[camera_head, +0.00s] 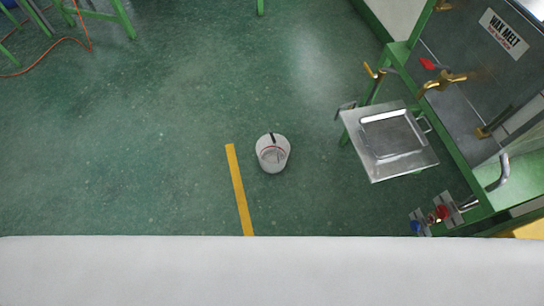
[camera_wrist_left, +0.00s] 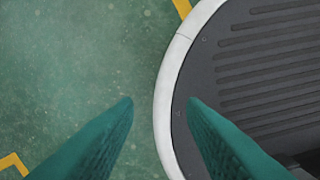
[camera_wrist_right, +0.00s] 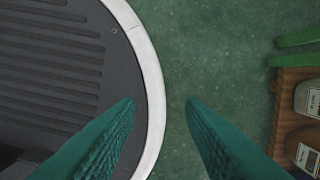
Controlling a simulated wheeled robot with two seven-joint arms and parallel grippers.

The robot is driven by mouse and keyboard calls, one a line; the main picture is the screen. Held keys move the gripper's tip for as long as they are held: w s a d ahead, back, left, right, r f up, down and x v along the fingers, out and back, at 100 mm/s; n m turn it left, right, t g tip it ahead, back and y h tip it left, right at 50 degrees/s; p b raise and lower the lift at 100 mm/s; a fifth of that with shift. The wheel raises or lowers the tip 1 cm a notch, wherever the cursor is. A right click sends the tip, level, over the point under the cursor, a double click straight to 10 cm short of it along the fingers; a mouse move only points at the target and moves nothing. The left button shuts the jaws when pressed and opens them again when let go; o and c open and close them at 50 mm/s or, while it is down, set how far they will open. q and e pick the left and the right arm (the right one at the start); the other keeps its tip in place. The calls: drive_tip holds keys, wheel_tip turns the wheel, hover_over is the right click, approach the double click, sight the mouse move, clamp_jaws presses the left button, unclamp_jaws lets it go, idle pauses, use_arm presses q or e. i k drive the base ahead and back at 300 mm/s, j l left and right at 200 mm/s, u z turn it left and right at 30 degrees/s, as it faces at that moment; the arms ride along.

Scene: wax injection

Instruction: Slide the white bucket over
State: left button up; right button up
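The white bucket (camera_head: 273,153) stands upright on the green floor in the head view, right of a yellow floor line. A dark handle or strip shows at its back rim, and its inside looks pale. My left gripper (camera_wrist_left: 160,103) is open and empty in the left wrist view, above the floor and the edge of my round base. My right gripper (camera_wrist_right: 160,103) is open and empty in the right wrist view, also over my base edge and floor. Neither gripper shows in the head view, and neither is near the bucket in the wrist views.
Right of the bucket is a green-framed wax melt machine (camera_head: 470,100) with a metal tray (camera_head: 390,143), brass taps and valves. The yellow line (camera_head: 239,190) runs left of the bucket. A wooden crate (camera_wrist_right: 285,110) with bottles stands at right. Floor left of the line is clear.

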sight(273, 150)
drive_tip(key=i+j, duration=0.15)
drive_tip(key=j, duration=0.3)
drive_tip(key=i+j+z, duration=0.1)
drive_tip(key=j, duration=0.4)
drive_tip(key=i+j, duration=0.15)
drive_tip(key=j, duration=0.35)
drive_tip(key=i+j+z, duration=0.1)
drive_tip(key=j, duration=0.35)
